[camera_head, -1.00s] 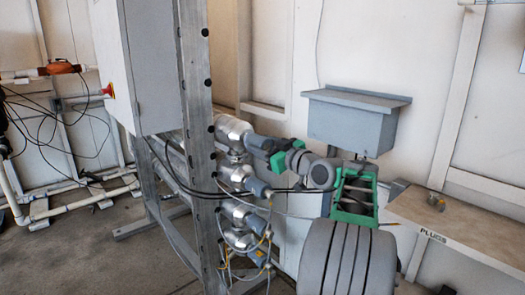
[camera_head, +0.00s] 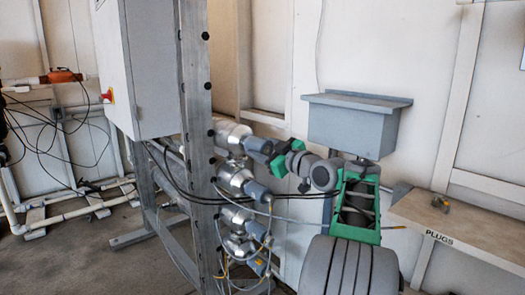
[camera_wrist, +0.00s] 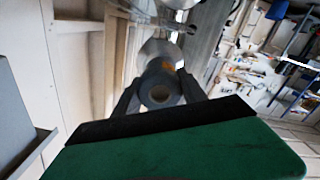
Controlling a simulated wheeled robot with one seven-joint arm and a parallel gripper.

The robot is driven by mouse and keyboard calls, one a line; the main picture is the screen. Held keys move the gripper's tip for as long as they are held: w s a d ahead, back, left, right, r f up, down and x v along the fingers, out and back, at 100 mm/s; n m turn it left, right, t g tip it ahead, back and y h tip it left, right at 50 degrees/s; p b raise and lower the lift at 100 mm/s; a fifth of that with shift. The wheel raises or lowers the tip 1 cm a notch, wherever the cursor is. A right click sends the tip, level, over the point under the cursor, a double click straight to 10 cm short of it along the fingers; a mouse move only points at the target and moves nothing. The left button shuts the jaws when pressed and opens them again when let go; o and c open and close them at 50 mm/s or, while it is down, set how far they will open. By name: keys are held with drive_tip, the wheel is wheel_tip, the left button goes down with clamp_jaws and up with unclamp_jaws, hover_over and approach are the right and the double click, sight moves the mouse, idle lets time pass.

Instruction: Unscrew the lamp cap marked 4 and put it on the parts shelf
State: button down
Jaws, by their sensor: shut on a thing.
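My gripper (camera_head: 275,160) reaches left to the topmost cap (camera_head: 260,146). In the wrist view my gripper (camera_wrist: 157,95) is shut on this grey cap (camera_wrist: 161,92), with one dark finger on each side. The cap sits in line with the silver reactor end (camera_wrist: 162,52) behind it. I cannot read any number on it. The parts shelf does not show by that name; a tan shelf (camera_head: 470,228) labelled PLUGS is at the right.
A small brass-coloured part (camera_head: 440,204) lies on the tan shelf. Lower caps (camera_head: 258,192) carry cables that hang close below my arm. A grey wall box (camera_head: 352,125) is above my arm. The upright metal post (camera_head: 197,120) stands left of the caps.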

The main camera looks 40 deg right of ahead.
drive_tip(key=shift+f+n+b, duration=0.15)
drive_tip(key=shift+n+b, duration=0.65)
drive_tip(key=shift+b, duration=0.35)
drive_tip(key=shift+n+b, duration=0.4)
drive_tip(key=shift+n, duration=1.4)
drive_tip(key=s, duration=1)
drive_tip(key=shift+d, duration=0.1)
